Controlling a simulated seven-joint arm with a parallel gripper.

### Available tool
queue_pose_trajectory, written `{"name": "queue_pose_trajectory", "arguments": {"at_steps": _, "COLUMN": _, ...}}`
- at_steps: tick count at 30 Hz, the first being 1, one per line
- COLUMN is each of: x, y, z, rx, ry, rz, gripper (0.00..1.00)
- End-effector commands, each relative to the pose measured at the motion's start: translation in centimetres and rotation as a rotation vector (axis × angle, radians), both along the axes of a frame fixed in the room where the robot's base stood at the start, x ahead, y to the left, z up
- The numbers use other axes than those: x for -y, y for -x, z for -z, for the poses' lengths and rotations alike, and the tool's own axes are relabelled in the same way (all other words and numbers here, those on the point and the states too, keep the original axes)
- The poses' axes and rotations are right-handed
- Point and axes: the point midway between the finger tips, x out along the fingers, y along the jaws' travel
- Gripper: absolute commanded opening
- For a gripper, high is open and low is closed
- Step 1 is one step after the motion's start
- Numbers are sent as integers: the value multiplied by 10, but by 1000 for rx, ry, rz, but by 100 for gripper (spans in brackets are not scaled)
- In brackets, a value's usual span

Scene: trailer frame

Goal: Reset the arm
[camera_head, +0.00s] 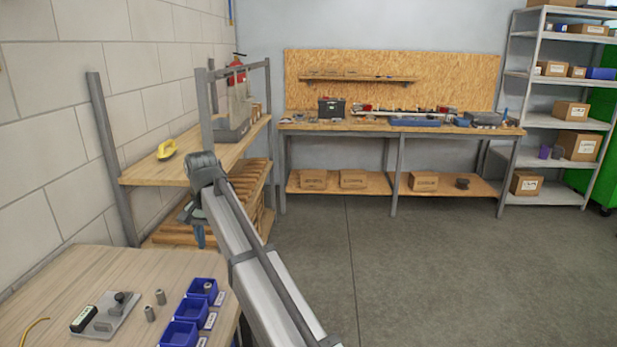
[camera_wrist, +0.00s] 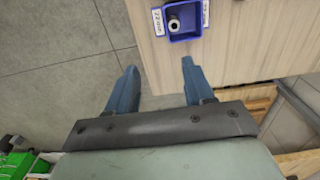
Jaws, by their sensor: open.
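My gripper (camera_wrist: 159,63) is open in the wrist view. Its two blue fingers are spread apart with nothing between them. In the head view my arm reaches up from the bottom centre to a bent joint by the shelf rack. A bluish finger (camera_head: 199,236) shows below that joint; the rest of the gripper is mostly hidden by the arm. In the wrist view the fingers are beyond the edge of a light wood tabletop (camera_wrist: 230,58) and partly over the grey floor. A blue bin (camera_wrist: 186,36) holding a grey metal cylinder (camera_wrist: 174,24) lies ahead of the fingertips.
In the head view the near table (camera_head: 60,280) carries several blue bins (camera_head: 190,312), loose grey cylinders (camera_head: 150,314) and a grey plate (camera_head: 107,326) with parts. A wooden shelf rack (camera_head: 140,173) stands behind my arm. Open floor (camera_head: 430,270) lies to the right.

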Motion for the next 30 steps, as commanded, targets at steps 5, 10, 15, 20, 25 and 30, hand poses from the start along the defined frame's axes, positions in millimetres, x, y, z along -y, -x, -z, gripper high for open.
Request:
{"name": "queue_pose_trajectory", "arguments": {"at_steps": 5, "x": 67, "y": -16, "z": 80, "rx": -4, "ry": 3, "rz": 7, "gripper": 52}}
{"name": "queue_pose_trajectory", "arguments": {"at_steps": 10, "x": 131, "y": -25, "z": 149, "rx": -3, "ry": 2, "rz": 6, "gripper": 52}}
{"name": "queue_pose_trajectory", "arguments": {"at_steps": 15, "x": 196, "y": -21, "z": 213, "rx": -3, "ry": 1, "rz": 5, "gripper": 52}}
{"name": "queue_pose_trajectory", "arguments": {"at_steps": 20, "x": 255, "y": -8, "z": 269, "rx": -2, "ry": 1, "rz": 5, "gripper": 52}}
{"name": "queue_pose_trajectory", "arguments": {"at_steps": 25, "x": 316, "y": 16, "z": 321, "rx": -1, "ry": 0, "rz": 4, "gripper": 52}}
{"name": "queue_pose_trajectory", "arguments": {"at_steps": 30, "x": 372, "y": 49, "z": 366, "rx": -1, "ry": 0, "rz": 5, "gripper": 52}}
